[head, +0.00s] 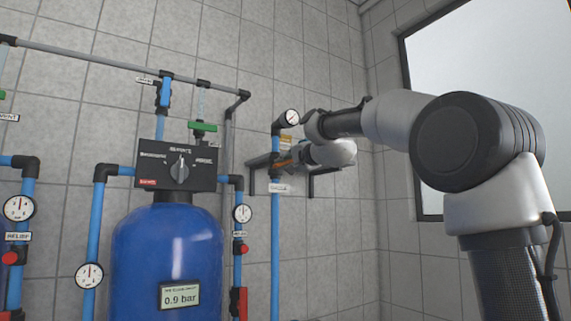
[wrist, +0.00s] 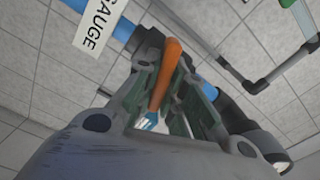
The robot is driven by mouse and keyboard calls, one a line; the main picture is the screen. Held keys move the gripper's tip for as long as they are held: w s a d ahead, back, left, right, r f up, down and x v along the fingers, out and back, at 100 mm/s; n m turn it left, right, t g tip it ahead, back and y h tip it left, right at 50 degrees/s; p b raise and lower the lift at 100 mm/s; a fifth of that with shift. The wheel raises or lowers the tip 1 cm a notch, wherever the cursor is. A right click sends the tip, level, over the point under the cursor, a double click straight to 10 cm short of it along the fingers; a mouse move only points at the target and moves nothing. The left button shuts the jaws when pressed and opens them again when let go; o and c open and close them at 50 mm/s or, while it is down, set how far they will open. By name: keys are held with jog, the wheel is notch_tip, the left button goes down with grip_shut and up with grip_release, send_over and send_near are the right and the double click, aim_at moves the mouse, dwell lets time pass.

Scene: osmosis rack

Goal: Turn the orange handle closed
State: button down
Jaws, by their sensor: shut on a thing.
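The orange handle (wrist: 171,57) shows in the wrist view as a slim bar between the two fingers of my gripper (wrist: 165,80). My gripper is shut on it. The outer end of the handle sticks out past the fingertips, beside a dark fitting on a blue pipe. In the head view a small bit of the orange handle (head: 284,163) shows beside the pipe. There my gripper (head: 294,153) reaches it from the right and hides most of the handle and its valve body.
A blue vertical pipe (head: 275,235) with a round gauge (head: 291,117) on top stands close to my gripper. A dark wall bracket (head: 262,160) is behind. A blue tank (head: 167,260) with a black control head (head: 178,168) stands left. A window is on the right.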

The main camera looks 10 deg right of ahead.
jog(key=shift+f+m, duration=0.15)
jog(key=shift+m, duration=1.85)
jog(key=c, duration=1.5)
grip_release()
jog(key=v, duration=1.2)
